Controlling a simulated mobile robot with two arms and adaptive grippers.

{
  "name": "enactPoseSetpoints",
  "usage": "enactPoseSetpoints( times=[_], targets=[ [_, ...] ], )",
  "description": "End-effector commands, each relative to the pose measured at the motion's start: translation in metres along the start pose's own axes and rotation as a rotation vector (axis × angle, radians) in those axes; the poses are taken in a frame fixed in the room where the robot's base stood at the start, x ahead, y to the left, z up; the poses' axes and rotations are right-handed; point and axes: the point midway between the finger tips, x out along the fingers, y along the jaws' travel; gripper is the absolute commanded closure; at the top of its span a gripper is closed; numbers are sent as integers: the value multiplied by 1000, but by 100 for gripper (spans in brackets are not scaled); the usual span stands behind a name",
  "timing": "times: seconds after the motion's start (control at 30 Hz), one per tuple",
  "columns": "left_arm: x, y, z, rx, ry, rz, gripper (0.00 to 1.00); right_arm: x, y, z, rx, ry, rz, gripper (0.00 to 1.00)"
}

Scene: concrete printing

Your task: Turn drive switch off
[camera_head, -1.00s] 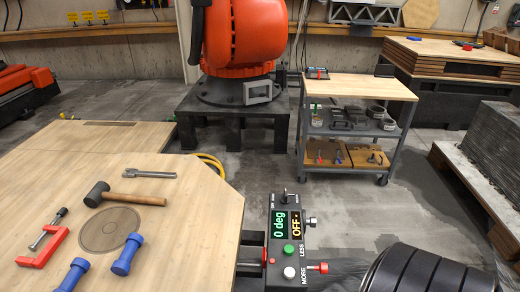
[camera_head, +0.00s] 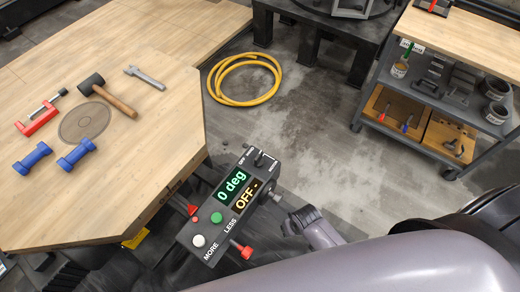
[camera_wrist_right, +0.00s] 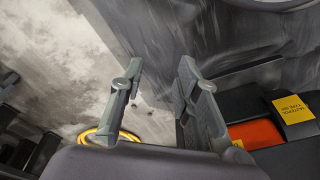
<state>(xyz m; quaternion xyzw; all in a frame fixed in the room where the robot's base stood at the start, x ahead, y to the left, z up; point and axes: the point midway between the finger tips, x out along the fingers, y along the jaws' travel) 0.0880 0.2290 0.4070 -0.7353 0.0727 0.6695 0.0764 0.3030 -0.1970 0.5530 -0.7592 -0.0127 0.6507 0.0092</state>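A dark control box (camera_head: 232,205) is fixed at the table's right edge in the head view. Its displays read "0 deg" in green and "OFF" in amber. A small toggle switch (camera_head: 259,158) stands at its top end; the tiny lettering beside it is too small to read surely. A round metal knob (camera_head: 277,195) sticks out of its right side. Green and white buttons sit below the displays. My right gripper (camera_head: 301,221) is just right of the box, apart from the toggle. In the wrist view my right gripper (camera_wrist_right: 160,72) has its fingers apart with nothing between them. My left gripper is out of view.
The wooden table (camera_head: 150,180) holds a mallet (camera_head: 105,94), wrench, red clamp and blue dumbbell-shaped pieces. A yellow hose (camera_head: 246,80) lies coiled on the floor. A tool cart (camera_head: 430,105) stands at right.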

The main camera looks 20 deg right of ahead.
Motion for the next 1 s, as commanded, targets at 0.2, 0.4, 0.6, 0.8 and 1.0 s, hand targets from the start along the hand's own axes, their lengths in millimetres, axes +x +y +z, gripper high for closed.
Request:
enactPoseSetpoints(
  times=[0.2,0.4,0.6,0.8,1.0],
  targets=[
    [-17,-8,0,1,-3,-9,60,-83,-12,-50,54,21,-14,70],
    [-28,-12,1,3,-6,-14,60,-148,-20,-85,117,29,-26,70],
    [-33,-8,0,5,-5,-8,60,-183,-32,-133,281,-15,-31,70],
    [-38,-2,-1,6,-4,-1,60,-217,-43,-186,464,-61,-15,70],
    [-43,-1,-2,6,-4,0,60,-270,-51,-241,677,-110,36,70]
  ],
)
